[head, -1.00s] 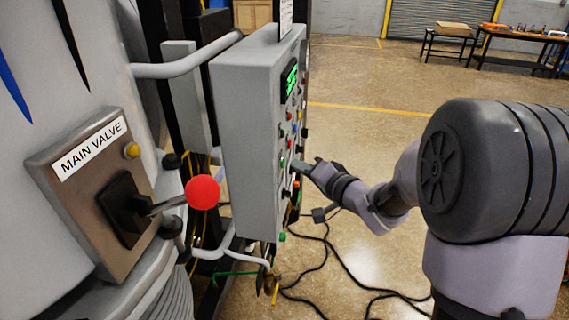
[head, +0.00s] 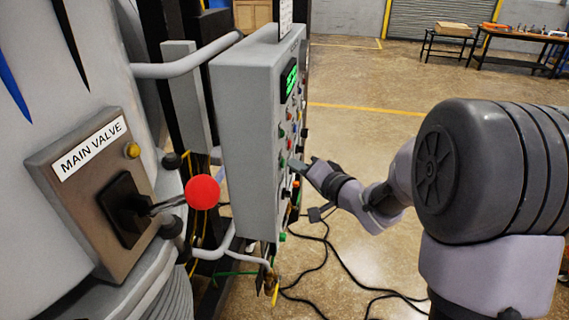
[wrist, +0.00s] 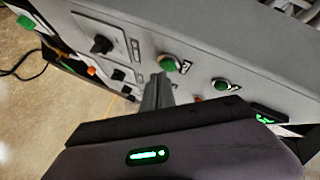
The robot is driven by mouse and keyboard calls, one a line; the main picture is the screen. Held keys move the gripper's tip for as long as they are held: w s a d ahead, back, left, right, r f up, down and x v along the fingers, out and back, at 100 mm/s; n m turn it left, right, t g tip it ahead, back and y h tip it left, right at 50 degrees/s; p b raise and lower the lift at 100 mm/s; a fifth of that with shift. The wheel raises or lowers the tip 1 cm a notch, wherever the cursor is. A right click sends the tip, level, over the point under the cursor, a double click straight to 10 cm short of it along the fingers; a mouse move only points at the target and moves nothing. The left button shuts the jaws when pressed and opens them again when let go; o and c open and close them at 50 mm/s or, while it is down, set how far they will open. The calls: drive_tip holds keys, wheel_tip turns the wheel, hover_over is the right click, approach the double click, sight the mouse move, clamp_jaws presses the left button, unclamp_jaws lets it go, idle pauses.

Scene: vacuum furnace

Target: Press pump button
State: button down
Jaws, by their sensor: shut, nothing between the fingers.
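A grey control panel box (head: 245,140) carries several buttons, knobs and a green display on its right-hand face. In the wrist view the closed fingers (wrist: 158,92) point at a green round button (wrist: 168,63). The fingertips are right at or just below this button; I cannot tell if they touch it. Another green button (wrist: 221,85) sits to its right. The button labels are too small to read, so I cannot tell which one is the pump button.
A main valve plate (head: 95,185) with a red-knobbed lever (head: 202,192) is on the furnace at left. Black knobs (wrist: 102,45) and an orange button (wrist: 92,71) sit near the fingers. Black cables (head: 320,255) lie on the floor. Open floor lies beyond the panel.

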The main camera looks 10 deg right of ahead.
drive_tip(key=shift+w+a, duration=0.1)
drive_tip(key=shift+a, duration=0.3)
idle(0.3)
drive_tip(key=shift+s+d, duration=0.2)
drive_tip(key=shift+d, duration=0.55)
drive_tip(key=d, duration=0.1)
drive_tip(key=s+d+p, duration=0.1)
drive_tip(key=d, duration=0.1)
drive_tip(key=d+p, duration=0.1)
drive_tip(key=shift+s+d, duration=0.3)
drive_tip(key=shift+d, duration=0.1)
idle(0.5)
